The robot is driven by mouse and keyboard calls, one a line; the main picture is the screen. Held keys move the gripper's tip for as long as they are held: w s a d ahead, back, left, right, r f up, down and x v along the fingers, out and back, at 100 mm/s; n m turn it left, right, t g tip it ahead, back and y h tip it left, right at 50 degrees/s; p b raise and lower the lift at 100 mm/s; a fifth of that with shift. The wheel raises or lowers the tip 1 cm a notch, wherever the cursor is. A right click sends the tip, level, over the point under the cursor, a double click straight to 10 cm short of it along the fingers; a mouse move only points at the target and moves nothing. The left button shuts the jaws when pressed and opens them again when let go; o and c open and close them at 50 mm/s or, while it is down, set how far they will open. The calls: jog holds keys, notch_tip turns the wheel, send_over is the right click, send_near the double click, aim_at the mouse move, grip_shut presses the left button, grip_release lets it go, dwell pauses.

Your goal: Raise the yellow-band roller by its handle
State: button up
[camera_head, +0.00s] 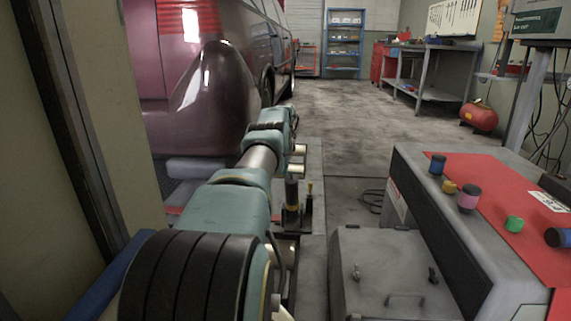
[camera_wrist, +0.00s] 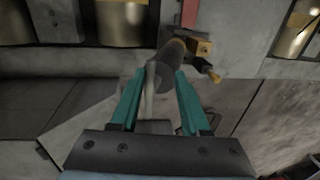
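In the wrist view my gripper (camera_wrist: 161,78) has its two teal fingers spread apart. A dark cylindrical handle (camera_wrist: 174,58) lies just past and between the fingertips; I cannot tell whether they touch it. A brass-yellow fitting (camera_wrist: 202,46) sits beside the handle. Metal rollers with yellow-gold bands show at the top left (camera_wrist: 124,20) and top right (camera_wrist: 293,30) of the wrist view. In the head view a dark upright handle (camera_head: 292,191) stands on the floor unit below my arm's far end. My fingers cannot be made out clearly in the head view.
A purple van (camera_head: 215,75) stands close on the left of my arm. A grey cabinet with a red top (camera_head: 480,190) stands at the right, carrying several small coloured cylinders. A beige post (camera_head: 100,100) is near left. The floor beyond is mostly clear.

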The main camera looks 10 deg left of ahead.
jog(key=shift+r, duration=0.1)
notch_tip(320, 180, up, 11)
jog(key=s+p, duration=0.2)
jog(key=p, duration=0.2)
jog(key=shift+s+f, duration=0.15)
jog(key=shift+f, duration=0.05)
dwell(0.4)
